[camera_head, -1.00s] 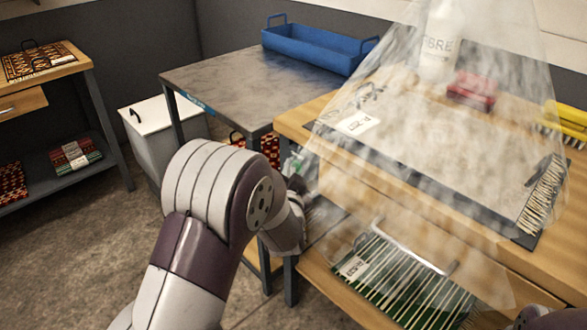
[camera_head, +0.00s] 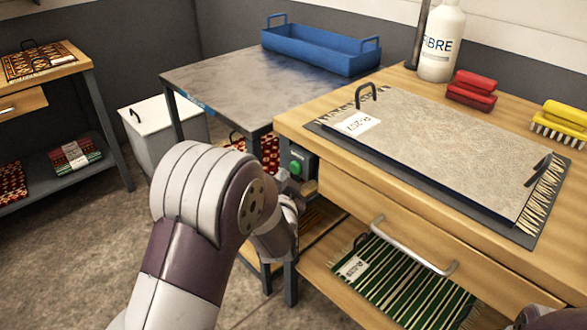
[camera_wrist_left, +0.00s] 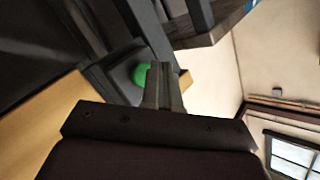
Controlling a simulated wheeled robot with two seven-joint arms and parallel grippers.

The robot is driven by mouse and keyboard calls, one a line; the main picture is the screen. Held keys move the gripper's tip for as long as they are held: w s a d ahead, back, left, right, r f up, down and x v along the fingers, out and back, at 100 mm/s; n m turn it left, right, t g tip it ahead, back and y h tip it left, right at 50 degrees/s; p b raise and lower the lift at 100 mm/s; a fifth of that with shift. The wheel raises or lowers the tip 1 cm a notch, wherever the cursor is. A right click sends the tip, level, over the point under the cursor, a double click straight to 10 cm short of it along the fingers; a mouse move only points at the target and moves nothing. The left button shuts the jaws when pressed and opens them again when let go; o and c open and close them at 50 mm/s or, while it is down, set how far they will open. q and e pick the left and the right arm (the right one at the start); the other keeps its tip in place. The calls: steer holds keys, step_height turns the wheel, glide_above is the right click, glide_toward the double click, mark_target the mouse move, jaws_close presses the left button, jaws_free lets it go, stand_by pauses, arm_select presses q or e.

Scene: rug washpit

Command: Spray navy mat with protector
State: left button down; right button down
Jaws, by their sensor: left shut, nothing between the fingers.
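On the wooden bench lies a flat fringed piece with cream fringe (camera_head: 545,200) at its short ends. A mottled pale board (camera_head: 440,145) with two black handles and a white paper label covers most of it. No navy surface is clear to me. A grey box with a green button (camera_head: 296,167) sits below the bench's left corner. My left gripper is shut and empty, its fingers (camera_wrist_left: 162,75) beside the green button (camera_wrist_left: 142,74) in the left wrist view; I cannot tell if they touch. In the head view my wrist hides the fingertips. My right gripper is not in view.
A white bottle (camera_head: 440,42), red brushes (camera_head: 471,90) and a yellow brush (camera_head: 562,122) stand along the bench's back. A striped green mat (camera_head: 405,280) lies on the lower shelf. A blue tray (camera_head: 320,50) sits on the grey table (camera_head: 225,90).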

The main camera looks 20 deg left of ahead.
arm_select(q)
steer(key=s, duration=0.1)
steer(key=s+a, duration=0.1)
steer(key=s, duration=0.1)
steer(key=s+a, duration=0.1)
steer(key=shift+s, duration=0.35)
stand_by(0.6)
